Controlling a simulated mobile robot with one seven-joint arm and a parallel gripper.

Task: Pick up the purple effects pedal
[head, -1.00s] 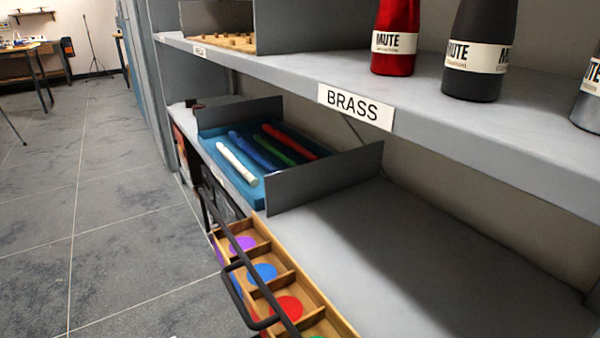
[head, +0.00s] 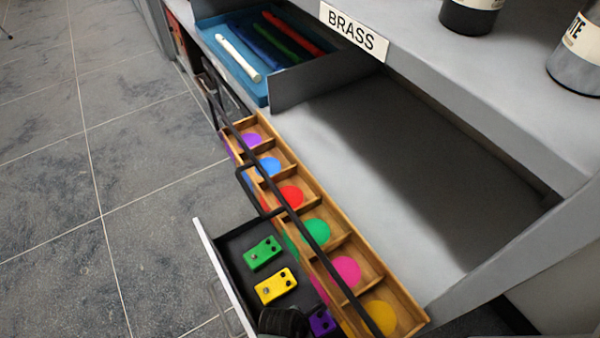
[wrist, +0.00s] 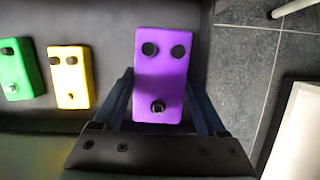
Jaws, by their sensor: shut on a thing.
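The purple effects pedal (wrist: 161,75) is in the middle of the wrist view, with two dark knobs at its far end and a footswitch at its near end. My gripper (wrist: 161,108) is shut on it, one finger along each long side. In the head view the purple pedal (head: 322,320) shows at the bottom, partly hidden by my dark gripper (head: 290,322). It is in or just over the open dark drawer (head: 238,238); I cannot tell whether it touches the drawer floor.
A green pedal (head: 262,253) and a yellow pedal (head: 276,286) lie in the same drawer. A wooden compartment tray (head: 318,195) with coloured discs and a dark rail run beside it. A shelf with a BRASS label (head: 353,31) overhangs. Tiled floor (head: 110,170) is clear at left.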

